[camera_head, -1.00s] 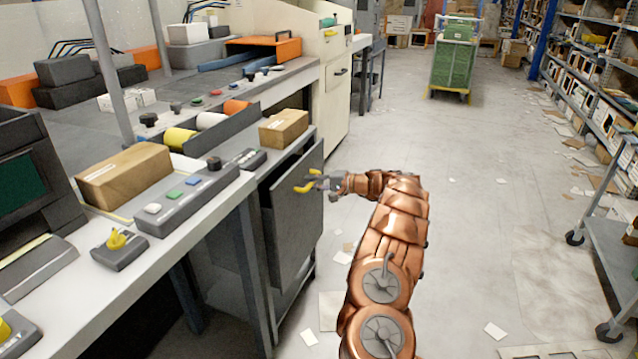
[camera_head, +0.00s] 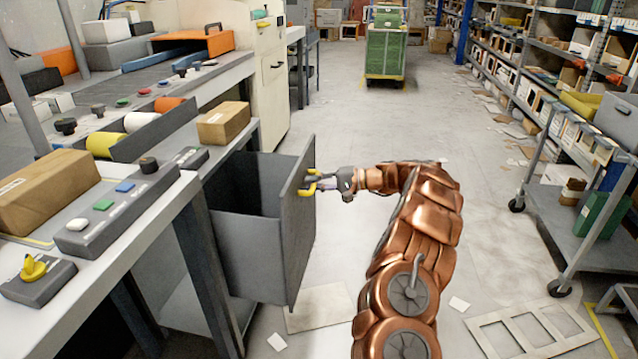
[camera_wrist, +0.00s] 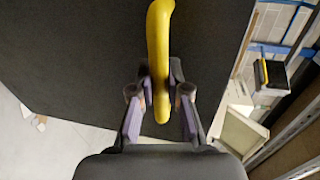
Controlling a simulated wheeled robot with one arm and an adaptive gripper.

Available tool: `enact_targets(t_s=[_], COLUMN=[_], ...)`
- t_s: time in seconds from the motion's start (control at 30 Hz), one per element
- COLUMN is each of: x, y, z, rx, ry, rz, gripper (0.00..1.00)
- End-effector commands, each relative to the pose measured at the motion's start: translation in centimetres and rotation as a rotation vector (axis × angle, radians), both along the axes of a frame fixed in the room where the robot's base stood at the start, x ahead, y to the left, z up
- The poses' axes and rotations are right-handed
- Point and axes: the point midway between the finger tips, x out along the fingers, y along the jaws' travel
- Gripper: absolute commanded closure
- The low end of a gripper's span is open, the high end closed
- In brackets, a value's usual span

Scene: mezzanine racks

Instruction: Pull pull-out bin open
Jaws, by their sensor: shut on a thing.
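The pull-out bin (camera_head: 245,235) is a dark grey box under the workbench. It stands out from the bench, and its open top and hollow inside show in the head view. Its front panel (camera_head: 298,225) carries a yellow handle (camera_head: 312,183). My gripper (camera_head: 318,182) is shut on the handle, at the upper part of the front panel. In the wrist view the yellow handle (camera_wrist: 160,70) runs between the two fingers (camera_wrist: 160,105), with the dark front panel (camera_wrist: 80,50) behind it.
The workbench (camera_head: 130,215) with a cardboard box (camera_head: 223,122) and control panels is at left. A grey cart (camera_head: 560,215) stands at right, and a green bin trolley (camera_head: 385,50) is far back. The floor between is mostly clear, with scattered papers and a flat frame (camera_head: 530,330).

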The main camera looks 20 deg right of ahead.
Motion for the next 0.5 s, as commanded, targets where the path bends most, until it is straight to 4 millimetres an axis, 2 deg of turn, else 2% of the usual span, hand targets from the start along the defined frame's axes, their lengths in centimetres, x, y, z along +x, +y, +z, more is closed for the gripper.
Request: enact_targets(t_s=[0.27, 0.3, 0.5], x=[0.0, -0.01, -0.03], y=[-0.22, -0.25, -0.22], z=[0.05, 0.06, 0.03], rx=[0.0, 0.0, 0.001], ry=[-0.001, -0.001, 0.0], rz=[-0.004, -0.005, -0.004], gripper=[1.0, 0.81, 0.6])
